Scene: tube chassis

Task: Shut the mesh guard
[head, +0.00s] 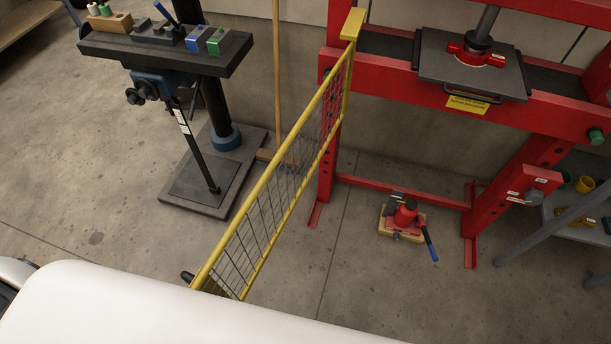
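The mesh guard (275,196) is a yellow-framed panel of dark wire mesh. It stands swung open, reaching from the left post of the red press frame (331,130) toward me. Its far end meets a yellow post (351,26) at the press. Its near lower end drops behind my white body at the bottom of the view, where a small dark part shows beside it. Neither of my grippers is clearly in view.
A drill-press-like stand (212,160) with a tool-laden table is left of the guard. A red bottle jack (404,214) sits on the floor within the press frame. A grey shelf (575,213) is at the right. Floor between guard and jack is clear.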

